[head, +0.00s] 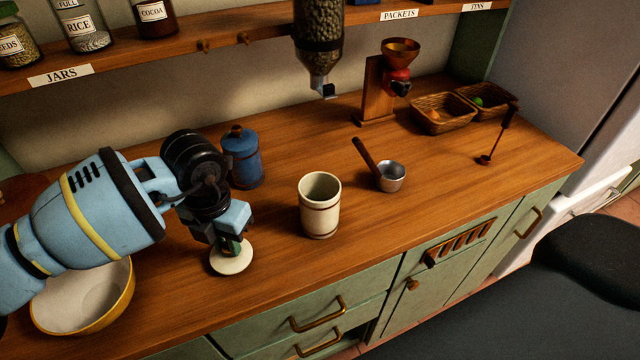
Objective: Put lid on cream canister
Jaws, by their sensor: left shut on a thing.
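The cream canister (320,208) stands upright and open-topped on the wooden counter, with brown bands around it. A round cream lid (232,259) is directly below my left gripper (232,243), to the left of the canister. My left gripper is shut on the lid's top, where a small dark green part shows between the fingers; the knob is mostly hidden. The lid is apart from the canister and close to the counter; I cannot tell whether it touches it. My right gripper is not in view.
A blue bottle (243,158) stands behind my left gripper. A small pot (390,177) with a wooden handle is right of the canister. A yellow bowl (88,300) sits at the front left. A dispenser (319,40) hangs above.

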